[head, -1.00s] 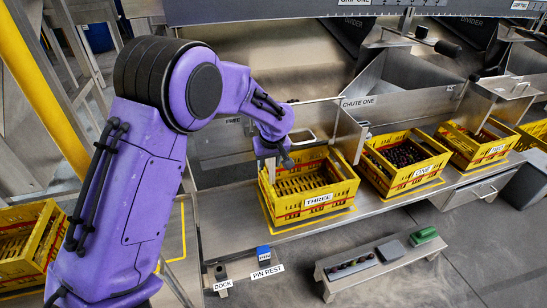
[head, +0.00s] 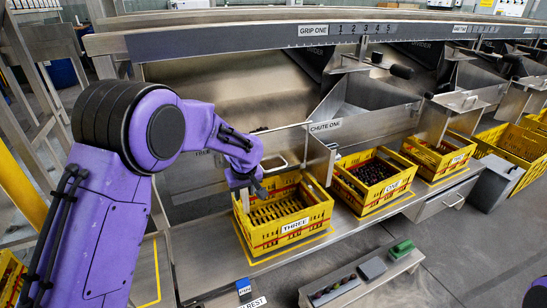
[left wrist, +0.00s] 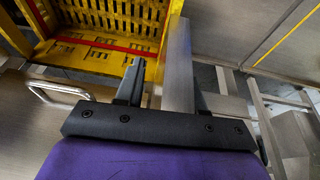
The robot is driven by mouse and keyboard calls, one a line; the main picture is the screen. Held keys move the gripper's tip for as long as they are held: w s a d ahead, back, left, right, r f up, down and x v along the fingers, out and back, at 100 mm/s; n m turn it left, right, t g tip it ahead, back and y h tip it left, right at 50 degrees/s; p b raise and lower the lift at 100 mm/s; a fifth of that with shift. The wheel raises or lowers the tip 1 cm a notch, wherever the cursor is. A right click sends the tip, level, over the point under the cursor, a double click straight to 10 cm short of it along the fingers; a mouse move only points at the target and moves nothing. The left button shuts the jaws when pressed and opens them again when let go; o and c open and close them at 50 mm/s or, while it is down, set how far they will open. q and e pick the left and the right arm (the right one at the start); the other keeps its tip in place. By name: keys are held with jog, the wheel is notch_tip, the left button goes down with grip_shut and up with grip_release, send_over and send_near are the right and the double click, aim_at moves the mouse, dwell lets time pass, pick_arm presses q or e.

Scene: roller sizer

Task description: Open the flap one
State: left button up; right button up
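No label reading "flap one" is legible, so I cannot tell which plate is that flap. A steel front plate (head: 370,128) marked CHUTE ONE stands at the middle, above crate ONE. Right of it a tilted steel flap (head: 466,101) has a bar handle and a small unreadable label. My left gripper (head: 247,188) hangs over the left rim of crate THREE (head: 293,236). In the left wrist view its fingers (left wrist: 165,82) stand apart, with a grey metal strip (left wrist: 177,60) showing between them. I see no grip on it. My right gripper is out of view.
Yellow crate ONE (head: 384,200) holds dark fruit; another yellow crate (head: 450,150) stands right of it. A steel plate with a pale handle (head: 272,163) is behind my left gripper.

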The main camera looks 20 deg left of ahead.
pick_arm(q)
jog(key=w+d+f+t+h+b, duration=0.1)
jog(key=w+d+f+t+h, duration=0.15)
jog(key=w+f+t, duration=0.25)
jog(key=n+t+y+b, duration=0.2)
jog(key=n+t+b, duration=0.4)
jog(key=t, duration=0.6)
send_near(275, 156)
jog(key=w+f+n+p, duration=0.1)
jog(key=w+f, duration=0.1)
jog(key=w, duration=0.2)
jog(key=shift+w+d+r+h, duration=0.15)
jog(key=shift+w+d+h, duration=0.1)
jog(key=shift+w+d, duration=0.1)
grip_shut()
